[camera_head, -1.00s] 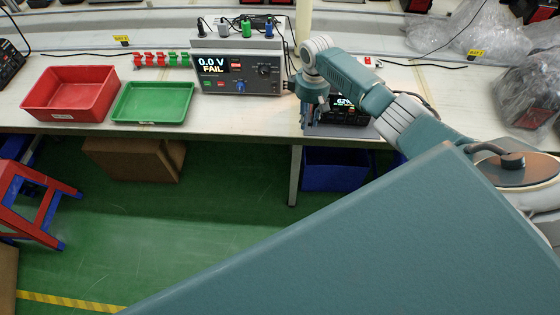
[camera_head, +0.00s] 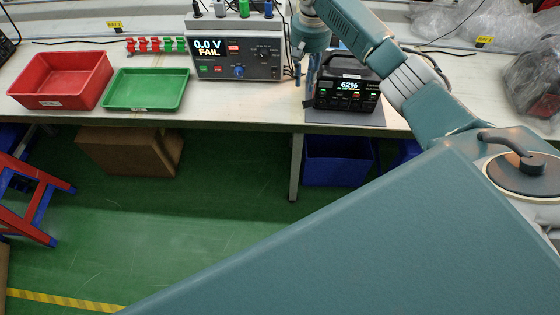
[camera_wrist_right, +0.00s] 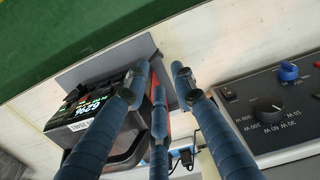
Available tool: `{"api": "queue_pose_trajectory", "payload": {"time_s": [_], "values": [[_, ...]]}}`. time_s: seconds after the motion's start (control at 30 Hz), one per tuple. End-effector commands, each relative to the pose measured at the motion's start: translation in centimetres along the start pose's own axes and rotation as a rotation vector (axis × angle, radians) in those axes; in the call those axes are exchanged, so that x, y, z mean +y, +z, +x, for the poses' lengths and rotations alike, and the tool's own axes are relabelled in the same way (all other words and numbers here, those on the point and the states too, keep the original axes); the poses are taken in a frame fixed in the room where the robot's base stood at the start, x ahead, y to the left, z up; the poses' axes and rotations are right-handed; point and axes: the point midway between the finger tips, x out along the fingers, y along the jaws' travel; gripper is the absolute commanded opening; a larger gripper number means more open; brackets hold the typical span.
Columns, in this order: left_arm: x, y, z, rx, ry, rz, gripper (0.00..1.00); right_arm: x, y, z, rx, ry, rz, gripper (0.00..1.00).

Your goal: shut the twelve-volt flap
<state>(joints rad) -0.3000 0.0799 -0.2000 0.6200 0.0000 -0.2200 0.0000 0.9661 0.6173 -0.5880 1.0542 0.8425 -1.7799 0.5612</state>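The power station (camera_head: 347,88), a black box with a handle and a display reading 62%, stands on a grey mat (camera_head: 345,117) on the bench. It also shows in the wrist view (camera_wrist_right: 92,110), partly behind my fingers. A small dark piece (camera_wrist_right: 75,93) sticks out from its front there; I cannot tell whether it is the twelve-volt flap. My right gripper (camera_head: 304,82) is just left of the station, fingers pointing down. In the wrist view my right gripper (camera_wrist_right: 157,82) has its blue fingers apart, with nothing held between them. My left gripper is out of view.
A tester (camera_head: 236,58) reading 0.0 V FAIL stands close left of my right gripper. A green tray (camera_head: 145,106) and a red bin (camera_head: 60,98) are further left. Bagged items (camera_head: 530,85) lie at the right. The bench front between tray and mat is clear.

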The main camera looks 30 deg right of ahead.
Motion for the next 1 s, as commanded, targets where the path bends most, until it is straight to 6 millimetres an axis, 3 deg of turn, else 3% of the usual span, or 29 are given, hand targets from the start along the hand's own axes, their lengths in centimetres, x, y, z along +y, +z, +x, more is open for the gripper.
{"api": "queue_pose_trajectory", "payload": {"time_s": [0.13,0.2,0.4,1.0], "values": [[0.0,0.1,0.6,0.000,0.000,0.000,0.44,-0.1,0.0,-2.7,0.003,-0.001,-0.003,0.25],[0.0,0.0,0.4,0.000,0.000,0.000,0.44,-0.8,1.0,-0.9,-0.001,0.009,-0.046,0.25],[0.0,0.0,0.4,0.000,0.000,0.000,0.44,-2.5,3.1,2.1,0.010,0.020,-0.139,0.25],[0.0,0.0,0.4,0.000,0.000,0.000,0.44,-6.8,11.1,10.0,0.049,0.004,-0.393,0.25]]}}
